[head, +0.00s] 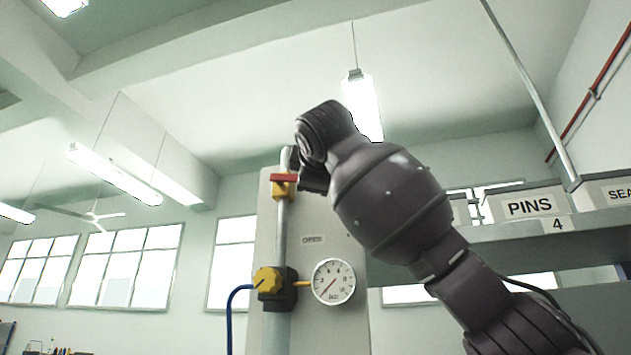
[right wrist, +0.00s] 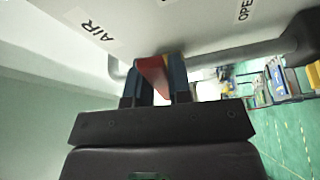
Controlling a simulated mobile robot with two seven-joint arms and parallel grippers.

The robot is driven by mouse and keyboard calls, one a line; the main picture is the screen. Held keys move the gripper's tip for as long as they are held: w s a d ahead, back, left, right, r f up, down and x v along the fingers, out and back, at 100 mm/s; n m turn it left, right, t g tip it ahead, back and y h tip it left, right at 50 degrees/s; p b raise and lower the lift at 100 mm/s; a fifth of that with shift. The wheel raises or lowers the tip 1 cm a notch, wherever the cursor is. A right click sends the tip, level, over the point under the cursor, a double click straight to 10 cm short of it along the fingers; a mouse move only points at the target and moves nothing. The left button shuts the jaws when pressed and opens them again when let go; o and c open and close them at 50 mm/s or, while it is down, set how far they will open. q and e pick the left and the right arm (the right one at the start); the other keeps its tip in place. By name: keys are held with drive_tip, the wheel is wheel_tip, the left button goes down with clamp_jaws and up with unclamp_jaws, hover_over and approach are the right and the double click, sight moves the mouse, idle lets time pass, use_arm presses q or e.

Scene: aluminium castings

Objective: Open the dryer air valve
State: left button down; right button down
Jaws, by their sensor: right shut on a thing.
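The air valve has a red lever (head: 284,177) on a yellow body (head: 284,191), on a vertical grey pipe fixed to a pale panel (head: 345,240). In the head view the lever lies crosswise to the pipe. My right gripper (right wrist: 155,88) is shut on the red lever (right wrist: 152,75), which shows between its two blue-grey fingers in the right wrist view. In the head view my right arm comes from the lower right and its wrist hides most of the gripper. My left gripper is in neither view.
Below the valve are a yellow regulator knob (head: 267,280) with a blue hose (head: 231,318) and a round pressure gauge (head: 334,282), its needle pointing lower left. A shelf (head: 530,245) with a PINS sign (head: 530,207) stands at the right, behind my arm.

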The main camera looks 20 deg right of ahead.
sight(279, 217)
drive_tip(key=w+a+f+m+h+b, duration=0.1)
drive_tip(key=f+m+h, duration=0.1)
drive_tip(key=m, duration=0.2)
drive_tip(key=w+a+f+m+t+h+b, duration=0.1)
drive_tip(key=a+f+m+h, duration=0.1)
drive_tip(key=m, duration=0.3)
drive_tip(key=w+a+f+m+h+b, duration=0.1)
drive_tip(key=f+m+b, duration=0.1)
drive_tip(key=m, duration=0.3)
drive_tip(key=shift+w+a+f+t+h, duration=0.1)
drive_tip(key=shift+a+f+t+h, duration=0.2)
drive_tip(key=shift+a+h, duration=0.1)
drive_tip(key=m, duration=0.1)
drive_tip(key=a+m+h+p, duration=0.1)
drive_tip(key=m, duration=0.1)
drive_tip(key=w+m+g+h, duration=0.1)
drive_tip(key=m, duration=0.1)
drive_tip(key=shift+w+a+f, duration=0.1)
drive_tip(key=shift+a, duration=0.3)
drive_tip(key=shift+w+a+m+h+p, duration=0.15)
drive_tip(key=shift+m+h+p, duration=0.2)
drive_tip(key=shift+m, duration=0.25)
drive_tip(key=c, duration=1)
unclamp_jaws()
drive_tip(key=shift+c, duration=0.2)
